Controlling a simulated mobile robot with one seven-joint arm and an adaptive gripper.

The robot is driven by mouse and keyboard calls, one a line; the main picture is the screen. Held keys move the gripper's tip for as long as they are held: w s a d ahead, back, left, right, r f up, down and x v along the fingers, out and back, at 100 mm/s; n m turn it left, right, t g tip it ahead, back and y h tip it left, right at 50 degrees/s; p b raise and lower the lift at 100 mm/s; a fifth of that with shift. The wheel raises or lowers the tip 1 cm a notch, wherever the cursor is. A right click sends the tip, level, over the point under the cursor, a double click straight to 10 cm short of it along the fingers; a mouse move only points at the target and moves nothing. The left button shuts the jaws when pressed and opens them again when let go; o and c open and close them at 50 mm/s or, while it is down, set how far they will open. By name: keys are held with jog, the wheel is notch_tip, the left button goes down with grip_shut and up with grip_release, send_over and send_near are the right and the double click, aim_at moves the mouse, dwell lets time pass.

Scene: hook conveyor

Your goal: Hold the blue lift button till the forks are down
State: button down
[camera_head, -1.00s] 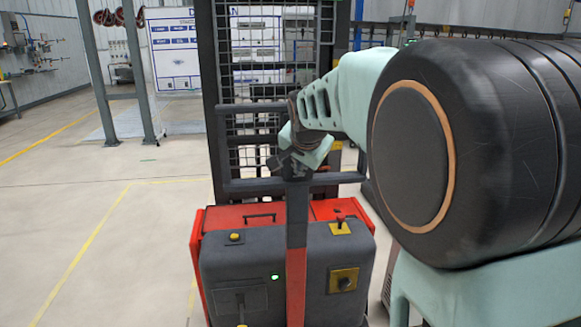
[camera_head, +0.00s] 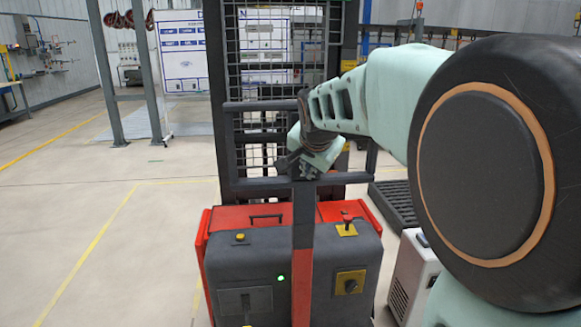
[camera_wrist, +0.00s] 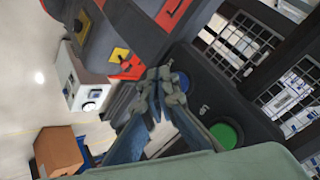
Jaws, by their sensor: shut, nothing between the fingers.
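The blue button (camera_wrist: 183,80) shows in the wrist view on a dark panel, just beside the tips of my gripper (camera_wrist: 160,84) and partly hidden by them. A green button (camera_wrist: 224,136) sits on the same panel. My gripper is shut and empty; I cannot tell whether its tips touch the blue button. In the head view my gripper (camera_head: 291,163) is at the dark mast post of the red and grey lift truck (camera_head: 225,262). The buttons cannot be made out there, and the forks are not visible.
The truck's top carries a red knob (camera_head: 347,218) and a yellow button (camera_head: 240,237). A white cabinet (camera_head: 412,275) and a dark slatted platform (camera_head: 394,203) stand to the right. In the wrist view a cardboard box (camera_wrist: 59,151) shows. Open floor lies left of the truck.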

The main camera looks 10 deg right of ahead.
jog(key=s+b, duration=0.2)
jog(key=s, duration=0.2)
jog(key=shift+s+b, duration=0.3)
jog(key=shift+s, duration=0.1)
dwell(0.5)
